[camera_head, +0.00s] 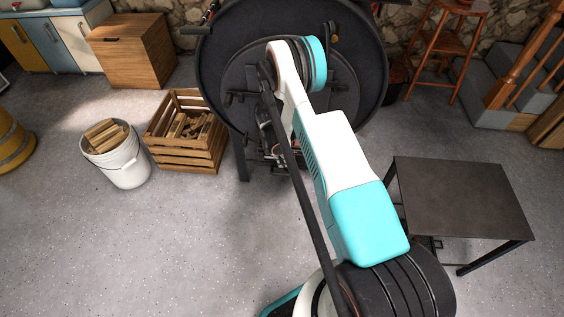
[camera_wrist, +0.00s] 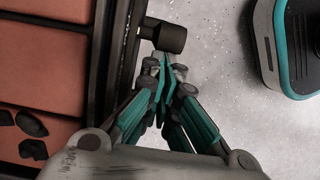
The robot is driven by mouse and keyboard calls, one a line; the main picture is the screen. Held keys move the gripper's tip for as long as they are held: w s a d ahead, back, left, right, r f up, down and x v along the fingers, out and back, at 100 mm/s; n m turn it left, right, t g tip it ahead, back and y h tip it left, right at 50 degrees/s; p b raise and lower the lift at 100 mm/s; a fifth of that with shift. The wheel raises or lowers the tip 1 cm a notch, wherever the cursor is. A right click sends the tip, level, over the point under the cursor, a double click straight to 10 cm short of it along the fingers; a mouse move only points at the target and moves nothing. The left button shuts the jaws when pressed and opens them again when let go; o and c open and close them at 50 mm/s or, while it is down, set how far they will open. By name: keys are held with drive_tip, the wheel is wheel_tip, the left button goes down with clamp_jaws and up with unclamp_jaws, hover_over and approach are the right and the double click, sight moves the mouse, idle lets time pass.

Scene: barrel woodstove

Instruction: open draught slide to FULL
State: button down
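The black barrel stove (camera_head: 225,60) stands at the top centre of the head view, partly hidden by my arm. In the wrist view, a dark metal frame (camera_wrist: 119,75) runs along the stove's edge, beside a reddish brick-like surface. A short black cylindrical knob (camera_wrist: 163,36) sticks out from this frame to the right. My gripper (camera_wrist: 165,68) has its teal and grey fingers drawn together just below the knob in the picture. The fingertips look close to the knob; I cannot tell whether they touch it. Nothing shows between them. The slide's marks and position cannot be made out.
A wooden crate of logs (camera_head: 157,132) and a white bucket with split wood (camera_head: 126,171) stand left of the stove. A dark low table (camera_head: 462,198) stands at right, with a wooden stool (camera_head: 445,45) behind. Floor at lower left is clear. Dark lumps (camera_wrist: 32,123) lie on the brick-like surface.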

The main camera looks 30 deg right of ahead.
drive_tip(key=a, duration=0.1)
drive_tip(key=w+a+r, duration=0.1)
drive_tip(key=w+a, duration=0.1)
drive_tip(key=shift+w+a+r+p, duration=0.2)
drive_tip(key=shift+w+r+p, duration=0.05)
drive_tip(key=shift+r+p, duration=0.1)
drive_tip(key=w+a+r+m+t+p, duration=0.1)
drive_tip(key=a+r+p, duration=0.1)
drive_tip(key=r, duration=1.1)
drive_tip(key=w+a+r+m+t+p, duration=0.1)
drive_tip(key=a+r, duration=0.1)
drive_tip(key=r, duration=1)
drive_tip(key=s+a+r+m+t, duration=0.1)
drive_tip(key=s+a+r, duration=0.15)
drive_tip(key=r, duration=0.55)
drive_tip(key=s+a+r+m+t, duration=0.15)
drive_tip(key=s+r, duration=0.25)
drive_tip(key=r, duration=0.4)
drive_tip(key=s+a+r+m+t+y, duration=0.1)
drive_tip(key=s+a+r+m+t, duration=0.2)
drive_tip(key=s+r, duration=0.8)
drive_tip(key=s+a+m+t+y, duration=0.1)
drive_tip(key=s+a+m, duration=0.2)
drive_tip(key=s, duration=1)
drive_tip(key=shift+a, duration=0.65)
